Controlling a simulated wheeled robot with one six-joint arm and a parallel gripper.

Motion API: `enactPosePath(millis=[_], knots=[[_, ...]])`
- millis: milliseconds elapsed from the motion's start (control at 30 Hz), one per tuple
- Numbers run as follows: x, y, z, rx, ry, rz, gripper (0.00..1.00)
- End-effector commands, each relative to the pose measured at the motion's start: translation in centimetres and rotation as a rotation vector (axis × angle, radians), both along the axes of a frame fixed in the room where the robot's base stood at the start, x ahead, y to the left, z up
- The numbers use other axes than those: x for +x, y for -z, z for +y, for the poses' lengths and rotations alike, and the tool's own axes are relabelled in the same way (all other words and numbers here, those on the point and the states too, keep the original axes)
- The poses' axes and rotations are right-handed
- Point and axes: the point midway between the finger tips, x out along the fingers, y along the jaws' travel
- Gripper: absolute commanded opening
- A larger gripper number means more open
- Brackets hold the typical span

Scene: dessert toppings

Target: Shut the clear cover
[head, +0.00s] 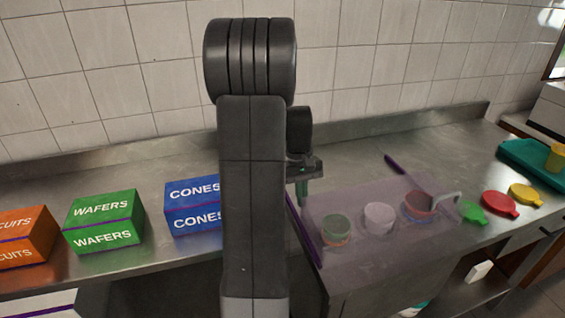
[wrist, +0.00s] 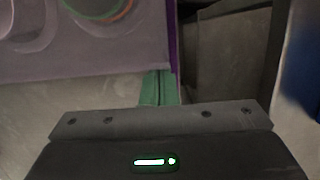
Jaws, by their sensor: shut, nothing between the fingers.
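The clear cover (head: 345,203) is a see-through purplish sheet with dark purple side edges and a pale handle (head: 447,198) at its right. In the head view it spans the cups in the counter; I cannot tell if it lies fully flat. Under or behind it show a green-topped cup (head: 336,230), a whitish cup (head: 379,217) and a reddish cup (head: 418,206). My gripper (head: 302,201), with green fingers, is shut and empty at the cover's left back corner. In the wrist view the fingers (wrist: 157,88) are by the cover's purple edge; contact is unclear.
Orange (head: 25,238), green (head: 104,221) and blue (head: 192,205) boxes stand on the counter at left. A teal tray (head: 515,150) is at far right. My arm hides the middle.

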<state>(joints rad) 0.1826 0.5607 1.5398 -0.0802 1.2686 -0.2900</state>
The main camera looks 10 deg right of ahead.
Motion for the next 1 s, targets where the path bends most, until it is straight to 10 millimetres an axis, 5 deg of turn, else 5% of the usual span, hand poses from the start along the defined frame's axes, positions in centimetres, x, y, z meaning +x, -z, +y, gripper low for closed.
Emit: enactPosePath(millis=[333, 800, 1000], knots=[[-0.1, -0.9, 0.0, 0.001, 0.002, 0.012, 0.0], [2.8, -10.6, 0.4, 0.0, 0.0, 0.002, 0.0], [3.4, -12.9, 0.5, 0.0, 0.0, 0.002, 0.0]])
